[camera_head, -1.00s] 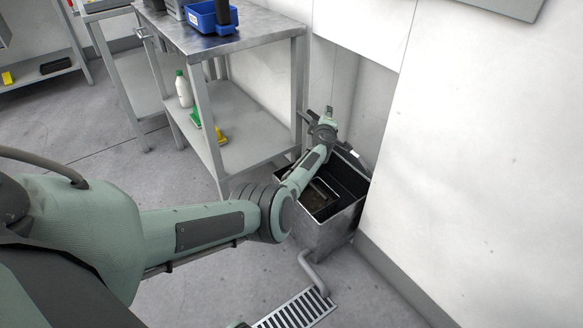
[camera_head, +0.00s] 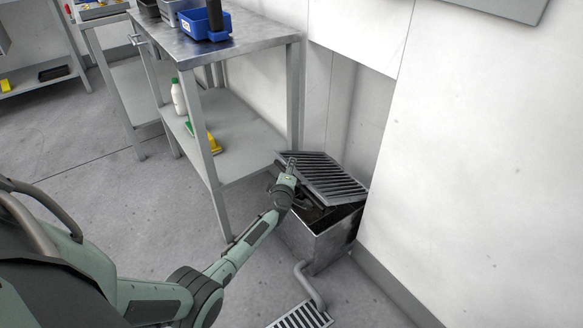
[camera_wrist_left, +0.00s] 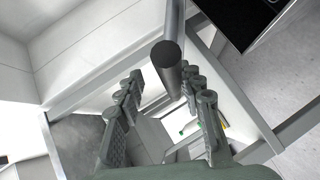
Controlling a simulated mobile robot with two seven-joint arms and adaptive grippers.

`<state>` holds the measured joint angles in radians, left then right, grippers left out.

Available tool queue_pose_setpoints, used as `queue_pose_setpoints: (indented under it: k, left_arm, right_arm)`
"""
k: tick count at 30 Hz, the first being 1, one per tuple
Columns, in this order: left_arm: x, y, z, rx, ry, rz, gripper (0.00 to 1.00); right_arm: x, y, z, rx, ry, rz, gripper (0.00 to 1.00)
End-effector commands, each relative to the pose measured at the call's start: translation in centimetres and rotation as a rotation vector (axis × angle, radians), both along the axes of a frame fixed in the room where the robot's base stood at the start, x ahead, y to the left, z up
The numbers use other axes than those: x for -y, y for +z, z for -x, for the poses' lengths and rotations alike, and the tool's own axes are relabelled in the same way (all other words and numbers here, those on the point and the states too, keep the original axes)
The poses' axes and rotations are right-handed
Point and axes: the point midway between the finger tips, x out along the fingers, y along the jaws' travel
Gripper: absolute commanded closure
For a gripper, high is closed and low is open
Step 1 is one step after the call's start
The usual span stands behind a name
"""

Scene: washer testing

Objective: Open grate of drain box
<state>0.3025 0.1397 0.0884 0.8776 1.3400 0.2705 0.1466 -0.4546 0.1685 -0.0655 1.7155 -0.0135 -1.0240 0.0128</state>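The drain box (camera_head: 318,246) is a metal box on the floor against the wall. Its dark slatted grate (camera_head: 322,178) sits tilted over the top, its left side raised, with a dark gap into the box along the near side. My left gripper (camera_head: 290,165) is at the grate's left edge; contact is unclear from above. In the left wrist view, the left gripper's fingers (camera_wrist_left: 165,90) are apart. A dark round bar (camera_wrist_left: 168,62) shows between them, nearer the right finger; I cannot tell what it belongs to. My right gripper is not in view.
A metal workbench (camera_head: 195,45) stands left of the box, with a blue bin (camera_head: 203,25) on top. Its lower shelf (camera_head: 235,125) holds a white bottle (camera_head: 179,98) and brushes. A pipe (camera_head: 307,284) leads to a floor drain (camera_head: 302,317). The wall bounds the right.

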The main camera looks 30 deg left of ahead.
Motion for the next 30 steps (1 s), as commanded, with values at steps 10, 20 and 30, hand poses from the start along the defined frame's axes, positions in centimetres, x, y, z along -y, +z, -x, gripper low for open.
queue_pose_setpoints:
  k: [10, 20, 30]
  left_arm:
    - [0.0, -0.2, 0.5, 0.003, -0.002, -0.001, 0.64]
    - [0.7, 0.8, 1.6, 0.001, -0.002, 0.000, 0.64]
    - [2.1, 1.5, 3.3, 0.002, -0.004, 0.006, 0.64]
  right_arm:
    - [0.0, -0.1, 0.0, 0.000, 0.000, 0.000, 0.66]
    - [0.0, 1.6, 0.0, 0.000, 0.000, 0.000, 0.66]
    - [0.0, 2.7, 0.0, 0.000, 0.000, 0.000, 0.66]
